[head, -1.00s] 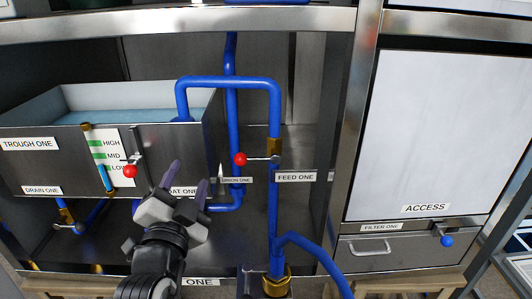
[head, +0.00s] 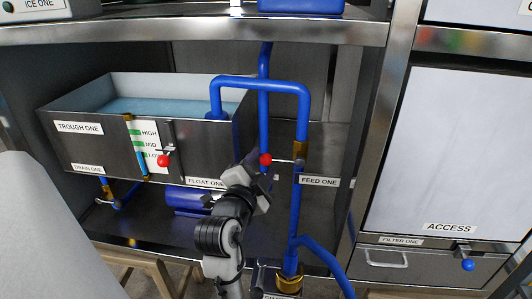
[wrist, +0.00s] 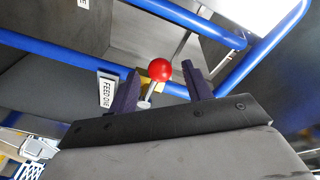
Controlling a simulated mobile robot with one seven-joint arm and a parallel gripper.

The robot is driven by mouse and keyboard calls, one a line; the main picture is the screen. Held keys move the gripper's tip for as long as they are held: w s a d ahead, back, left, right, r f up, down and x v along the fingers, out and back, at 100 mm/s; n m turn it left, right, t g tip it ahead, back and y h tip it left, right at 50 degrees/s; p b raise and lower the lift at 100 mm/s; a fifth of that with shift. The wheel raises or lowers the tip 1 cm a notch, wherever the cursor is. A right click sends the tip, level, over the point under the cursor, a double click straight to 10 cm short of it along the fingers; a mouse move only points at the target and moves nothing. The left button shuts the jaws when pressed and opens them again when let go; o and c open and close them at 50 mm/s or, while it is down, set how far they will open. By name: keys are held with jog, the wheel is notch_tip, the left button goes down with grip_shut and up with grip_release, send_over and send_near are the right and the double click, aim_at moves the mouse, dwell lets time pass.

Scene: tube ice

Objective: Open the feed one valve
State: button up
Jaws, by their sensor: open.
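The feed one valve has a red ball handle (head: 265,159) on a thin lever, which reaches left from the brass valve body (head: 301,150) on the vertical blue pipe. The FEED ONE label (head: 319,181) is just right of that pipe. My gripper (head: 261,172) is open, just below and in front of the red ball in the head view. In the wrist view the red ball (wrist: 160,69) shows between the two dark fingers of my gripper (wrist: 161,72). I cannot tell whether a finger touches it. My gripper hides part of the lower pipework.
Trough one (head: 85,150) stands left, with another red ball (head: 163,160) by its HIGH, MID and LOW scale. Blue pipes (head: 262,83) surround the valve. The ACCESS panel (head: 440,150) and filter one drawer (head: 385,262) are at the right, beyond a metal post.

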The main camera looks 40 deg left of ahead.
aim_at(263, 164)
jog(key=shift+p+x, duration=0.35)
jog(key=shift+x, duration=1.35)
grip_shut()
